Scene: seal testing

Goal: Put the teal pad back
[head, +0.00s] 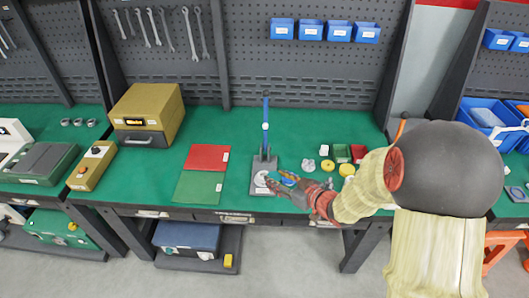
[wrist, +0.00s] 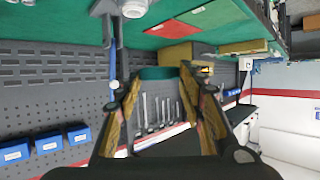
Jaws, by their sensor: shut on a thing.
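The teal pad (head: 288,177) is between the fingertips of my gripper (head: 280,180), at the right side of the test stand in the head view. In the wrist view the teal pad (wrist: 163,73) shows between the two fingertips (wrist: 160,76). The gripper is shut on it. The test stand (head: 265,155) has a dark base, a blue upright lever and a pale round plate (head: 261,179) on the base. My fingers partly cover the base. I cannot tell whether the pad touches the stand.
A red mat (head: 208,157) and a green mat (head: 199,188) lie left of the stand. Yellow discs (head: 328,165), pale round pieces (head: 308,164) and small green (head: 342,152) and red (head: 358,151) bins are to the right. A tan box (head: 147,108) stands at the back left.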

